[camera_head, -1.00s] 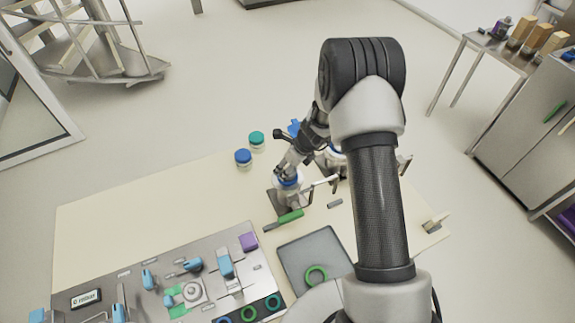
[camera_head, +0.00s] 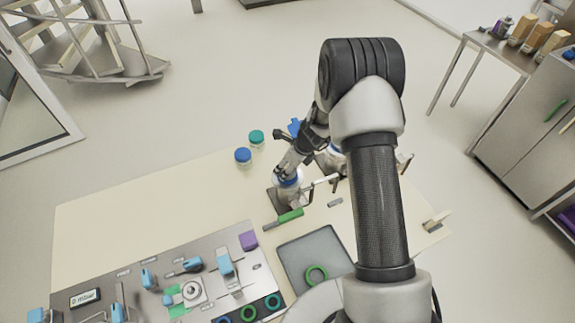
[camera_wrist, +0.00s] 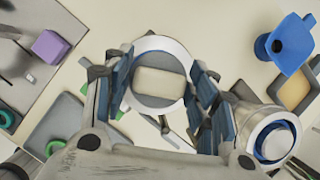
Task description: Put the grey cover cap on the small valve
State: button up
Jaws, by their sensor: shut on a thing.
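My gripper (camera_head: 287,170) is at the small valve (camera_head: 288,198), which stands on a dark base on the table. In the wrist view my gripper (camera_wrist: 162,88) has its blue-padded fingers shut on both sides of a round grey thing with a pale rim, which I take for the grey cover cap (camera_wrist: 160,52). The cap is directly over the valve; the fingers hide the contact, so I cannot tell whether it touches or is seated. A larger valve (camera_wrist: 273,141) with a blue ring stands beside the gripper in the wrist view.
A blue-lidded jar (camera_head: 243,157) and a green-lidded jar (camera_head: 257,138) stand behind left. A green-handled tool (camera_head: 290,215) lies in front. A grey tray (camera_head: 298,248) holds a green ring (camera_head: 316,274). A panel (camera_head: 215,250) with a purple block (camera_head: 249,240) fills the front left.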

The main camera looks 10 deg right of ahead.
aim_at(287, 165)
jog(key=o, duration=1)
jog(key=shift+o, duration=0.4)
jog(key=o, duration=0.4)
jog(key=shift+r+p, duration=2.95)
jog(key=shift+r, duration=0.3)
jog(key=shift+f, duration=0.1)
